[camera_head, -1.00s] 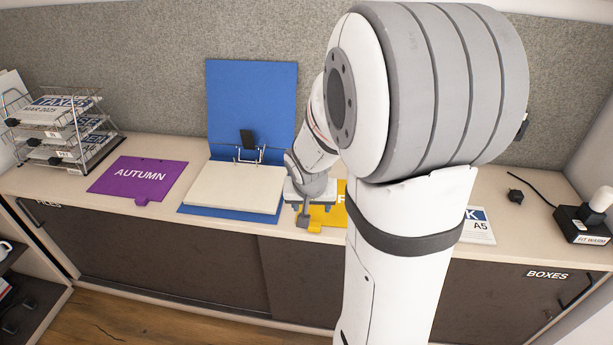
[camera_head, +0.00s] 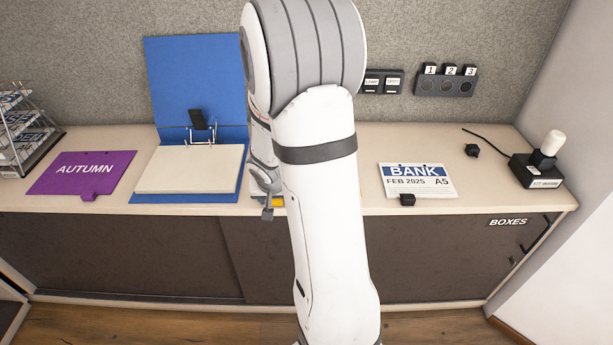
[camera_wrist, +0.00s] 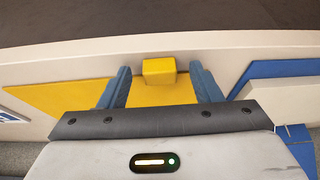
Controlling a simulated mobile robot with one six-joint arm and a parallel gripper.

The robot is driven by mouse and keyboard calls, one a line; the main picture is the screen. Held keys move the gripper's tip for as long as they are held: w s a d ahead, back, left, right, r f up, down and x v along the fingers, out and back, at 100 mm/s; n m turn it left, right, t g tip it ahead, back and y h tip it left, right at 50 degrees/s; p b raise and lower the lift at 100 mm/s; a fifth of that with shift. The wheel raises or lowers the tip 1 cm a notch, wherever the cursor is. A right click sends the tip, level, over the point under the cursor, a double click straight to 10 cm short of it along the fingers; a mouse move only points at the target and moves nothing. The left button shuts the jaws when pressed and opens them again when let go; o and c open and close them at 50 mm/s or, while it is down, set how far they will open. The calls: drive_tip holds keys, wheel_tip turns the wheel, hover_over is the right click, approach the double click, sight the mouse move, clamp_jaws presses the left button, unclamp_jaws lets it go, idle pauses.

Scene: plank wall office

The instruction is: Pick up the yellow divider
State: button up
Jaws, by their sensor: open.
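The yellow divider lies flat at the front edge of the counter. In the head view my arm hides nearly all of it and only a sliver of yellow (camera_head: 279,201) shows. In the wrist view its flat sheet (camera_wrist: 65,96) spreads behind and beside my fingers, and its raised block-like tab (camera_wrist: 159,71) stands at the edge. My gripper (camera_wrist: 162,76) is open, one finger on each side of the tab, with gaps visible on both sides. My gripper also shows small beside the arm in the head view (camera_head: 268,205).
A blue binder (camera_head: 195,75) with a paper stack stands open at left, beside a purple AUTUMN divider (camera_head: 60,182). A BANK document (camera_head: 418,187) with a black clip lies right of my arm. A black device (camera_head: 537,172) sits far right.

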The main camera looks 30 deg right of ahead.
drive_tip(key=shift+s, duration=0.1)
clamp_jaws()
idle(0.4)
drive_tip(key=shift+r, duration=0.1)
